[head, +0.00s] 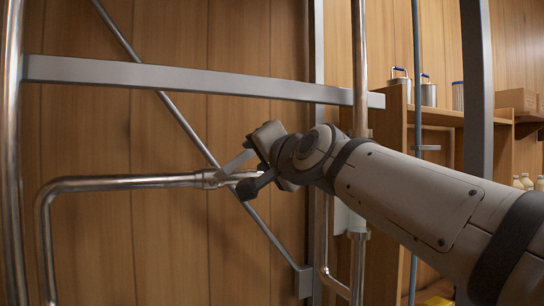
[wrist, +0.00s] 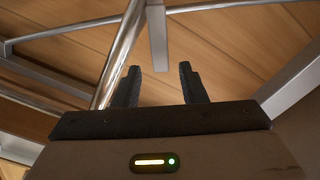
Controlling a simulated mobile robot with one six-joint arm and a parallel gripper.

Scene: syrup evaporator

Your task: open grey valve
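The grey valve appears to be the fitting (head: 208,179) at the right end of a bent horizontal steel pipe in the head view. A short pale grey piece runs right from it towards my gripper (head: 246,177). My gripper reaches in from the right, its two fingers spread above and below that piece. In the wrist view my gripper (wrist: 160,86) is open, with a gap between its dark fingers. A flat grey bar (wrist: 157,38), perhaps the valve handle, ends just ahead of this gap. I cannot tell whether a finger touches it.
A grey rail (head: 200,80) crosses above my gripper, and a thin diagonal rod (head: 178,112) passes behind. A tall steel pipe (head: 359,60) stands behind my wrist. Shelves (head: 440,115) with metal canisters (head: 428,93) stand at the right. Wooden wall fills the back.

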